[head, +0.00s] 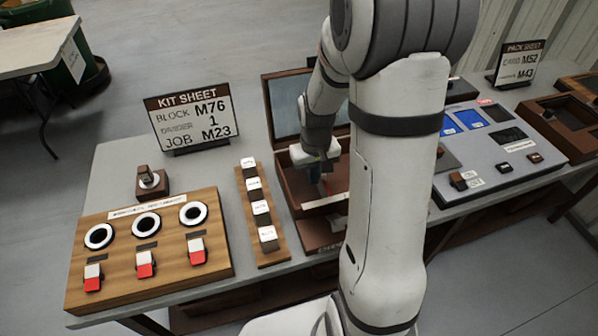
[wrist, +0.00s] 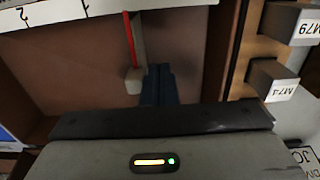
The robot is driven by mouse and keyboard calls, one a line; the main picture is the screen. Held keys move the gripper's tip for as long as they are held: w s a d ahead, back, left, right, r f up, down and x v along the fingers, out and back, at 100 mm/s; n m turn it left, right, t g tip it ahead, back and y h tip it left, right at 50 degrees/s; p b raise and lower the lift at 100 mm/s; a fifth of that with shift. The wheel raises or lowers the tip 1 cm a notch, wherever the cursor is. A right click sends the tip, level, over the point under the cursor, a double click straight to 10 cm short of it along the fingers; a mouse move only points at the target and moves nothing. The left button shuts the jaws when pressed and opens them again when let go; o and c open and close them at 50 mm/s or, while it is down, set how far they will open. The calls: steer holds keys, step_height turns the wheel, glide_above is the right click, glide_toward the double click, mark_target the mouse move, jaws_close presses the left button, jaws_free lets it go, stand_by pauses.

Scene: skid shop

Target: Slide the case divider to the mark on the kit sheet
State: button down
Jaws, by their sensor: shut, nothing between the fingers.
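The kit sheet (head: 193,119) stands at the back left of the bench and reads block M76, divider 1, job M23. The open brown case (head: 287,183) is in the middle, partly hidden by my arm. Its white scale strip (wrist: 60,12) shows marks 1 and 2 in the wrist view. The divider (wrist: 139,40) is a pale strip with a red line, which lies right of mark 1 there; a pale knob (wrist: 133,80) is at its end. My gripper (wrist: 156,82) is shut and empty inside the case, close beside the knob; I cannot tell whether they touch.
A wooden rack of labelled blocks (head: 262,215) stands left of the case. Further left are a wooden board with three rings (head: 150,250) and a small stamp-like holder (head: 151,182). A grey panel (head: 497,150) and the pack sheet (head: 518,64) are at right.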

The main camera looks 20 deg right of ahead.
steer(key=shift+d, duration=1.5)
steer(key=shift+a, duration=0.45)
step_height(320, 180, up, 8)
steer(key=p, duration=0.5)
steer(key=shift+p, duration=0.4)
